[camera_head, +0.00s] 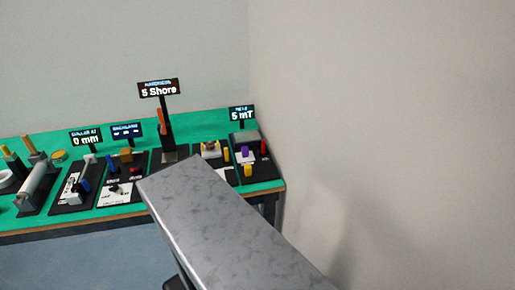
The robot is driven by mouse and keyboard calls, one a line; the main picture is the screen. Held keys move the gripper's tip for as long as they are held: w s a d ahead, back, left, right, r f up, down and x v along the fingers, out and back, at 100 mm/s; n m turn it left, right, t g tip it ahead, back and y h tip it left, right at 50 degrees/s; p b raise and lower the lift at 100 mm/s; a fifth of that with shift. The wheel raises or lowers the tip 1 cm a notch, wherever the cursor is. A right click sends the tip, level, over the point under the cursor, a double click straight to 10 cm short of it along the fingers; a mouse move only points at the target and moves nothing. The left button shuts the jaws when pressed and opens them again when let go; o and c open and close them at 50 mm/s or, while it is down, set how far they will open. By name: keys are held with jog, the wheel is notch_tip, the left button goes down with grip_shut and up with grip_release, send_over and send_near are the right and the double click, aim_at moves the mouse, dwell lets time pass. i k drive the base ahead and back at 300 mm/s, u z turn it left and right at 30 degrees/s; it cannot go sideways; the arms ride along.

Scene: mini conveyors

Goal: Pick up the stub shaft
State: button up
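I cannot make out with certainty which part is the stub shaft. A long grey cylinder (37,184) lies on a black base (33,207) at the left of the green-topped bench (75,218), but I cannot tell if it is the shaft. Small upright pieces in yellow (248,171), red (263,147) and purple (245,152) stand at the bench's right end. My gripper is not in view.
Small displays stand along the bench: "5 Shore" (158,88), "5 mT" (241,114) and "0 mm" (87,138). Several black stations with small parts sit below them. Walls are behind and right. The lower middle of the view is blocked close to the camera; blue floor (90,262) shows front left.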

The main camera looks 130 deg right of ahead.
aim_at(245, 150)
jog(key=u, duration=0.55)
jog(key=k, duration=0.2)
jog(key=z, duration=2.65)
jog(key=i, duration=0.55)
jog(key=z, duration=0.15)
jog(key=k, duration=0.4)
